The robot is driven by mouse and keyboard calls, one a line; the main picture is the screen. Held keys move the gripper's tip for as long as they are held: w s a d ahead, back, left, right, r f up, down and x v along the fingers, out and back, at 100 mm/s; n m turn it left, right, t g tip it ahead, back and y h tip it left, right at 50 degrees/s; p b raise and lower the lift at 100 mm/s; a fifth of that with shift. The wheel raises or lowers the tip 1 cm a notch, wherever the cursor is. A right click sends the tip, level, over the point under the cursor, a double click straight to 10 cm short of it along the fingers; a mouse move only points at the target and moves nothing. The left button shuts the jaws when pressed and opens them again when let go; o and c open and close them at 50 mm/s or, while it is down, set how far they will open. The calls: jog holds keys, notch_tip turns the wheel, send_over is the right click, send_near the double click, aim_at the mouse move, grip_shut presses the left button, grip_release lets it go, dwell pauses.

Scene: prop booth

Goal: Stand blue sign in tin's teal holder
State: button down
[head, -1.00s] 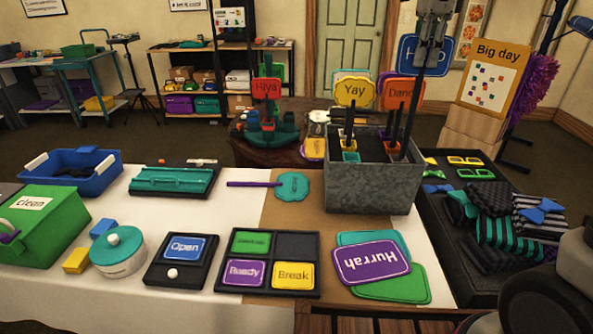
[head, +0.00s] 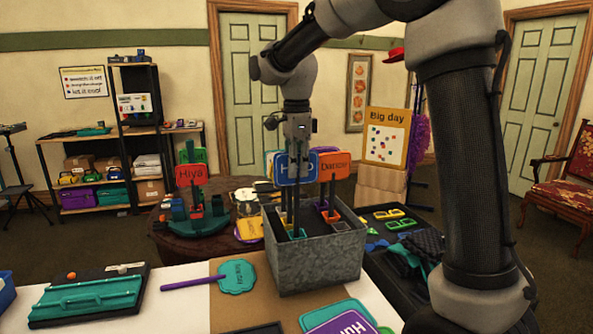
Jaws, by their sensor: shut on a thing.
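My gripper (head: 296,150) is shut on the blue sign (head: 308,168), covering the middle of its lettering. The sign is upright above the grey metal tin (head: 318,262), and its dark stick runs down inside the tin. A teal holder (head: 298,233) shows inside the tin near the stick's lower end. I cannot tell whether the stick's foot is seated in it. An orange sign (head: 335,166) stands in the tin to the right, above an orange holder (head: 331,215). A yellow sign is mostly hidden behind the blue one.
A red Hiya sign (head: 191,175) stands on a round table behind left. A teal paddle (head: 237,276) lies left of the tin. Glasses (head: 400,224) and dark cloth items lie on the black tray to the right. My arm covers the right side.

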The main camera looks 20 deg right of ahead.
jog(key=shift+f, duration=0.45)
jog(key=shift+f, duration=0.3)
jog(key=c, duration=1.5)
grip_release()
